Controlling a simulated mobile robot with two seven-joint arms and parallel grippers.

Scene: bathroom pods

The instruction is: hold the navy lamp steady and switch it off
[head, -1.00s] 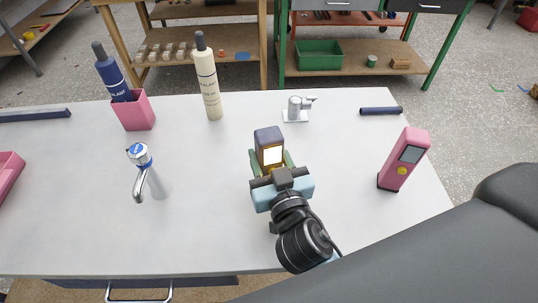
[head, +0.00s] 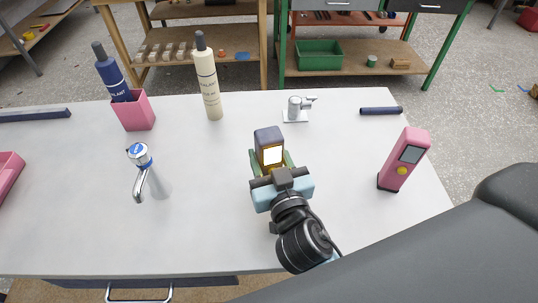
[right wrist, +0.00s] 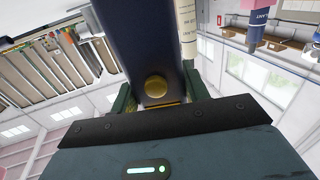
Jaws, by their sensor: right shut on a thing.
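The navy lamp (head: 268,136) stands on the white counter in the head view, with a bright white panel facing me. My right gripper (head: 271,166) is shut on the lamp, one green finger on each side of its body. In the right wrist view the dark navy lamp body (right wrist: 150,42) rises between the fingers (right wrist: 158,96), with a round gold button low on its near face. The button is clear of the fingers. My left gripper is in neither view.
A similar pink device (head: 404,158) with a dark panel stands to the right. A chrome tap (head: 144,170) is at left. A pink cup (head: 134,112) with a navy bottle, a cream bottle (head: 208,85) and a small chrome fitting (head: 296,108) stand farther back. Counter around the lamp is clear.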

